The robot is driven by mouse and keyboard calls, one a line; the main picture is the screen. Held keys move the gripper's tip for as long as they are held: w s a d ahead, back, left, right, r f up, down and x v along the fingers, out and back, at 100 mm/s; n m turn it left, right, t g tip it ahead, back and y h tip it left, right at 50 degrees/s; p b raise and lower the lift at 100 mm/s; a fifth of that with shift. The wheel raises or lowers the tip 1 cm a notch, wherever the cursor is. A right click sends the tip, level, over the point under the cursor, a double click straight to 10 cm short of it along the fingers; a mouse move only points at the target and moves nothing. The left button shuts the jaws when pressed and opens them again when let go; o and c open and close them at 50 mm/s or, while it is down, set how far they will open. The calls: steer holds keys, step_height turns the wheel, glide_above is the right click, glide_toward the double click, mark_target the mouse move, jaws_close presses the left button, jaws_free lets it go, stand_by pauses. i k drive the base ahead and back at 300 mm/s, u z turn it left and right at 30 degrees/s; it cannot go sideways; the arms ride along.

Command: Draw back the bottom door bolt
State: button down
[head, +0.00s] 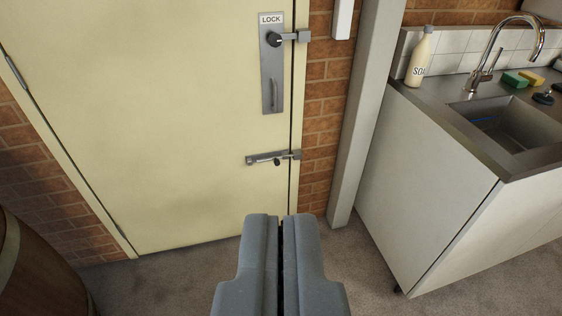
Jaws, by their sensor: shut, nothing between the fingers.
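The bottom door bolt (265,157) is a grey metal bolt low on the right edge of the cream door (150,130). A small dark knob sits on its bar, and the bar's right end reaches across the door edge into a keeper on the frame. Higher up, a grey lock plate (272,85) marked LOCK carries a dark knob, a bar to the frame and a pull handle. My gripper (282,218) is shut and empty. It appears below the bolt in the picture, apart from it. The door is closed.
A white sink cabinet (425,190) with a metal counter stands at the right, with a soap bottle (420,57) on it. A pale post (362,120) stands between door and cabinet. A wooden barrel (35,275) is at lower left. Carpet before the door is clear.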

mark_target(276, 163)
steer(key=k, duration=0.6)
steer(key=u, duration=0.3)
steer(key=i, duration=1.35)
steer(key=z, duration=0.5)
steer(key=i, duration=0.6)
steer(key=z, duration=0.45)
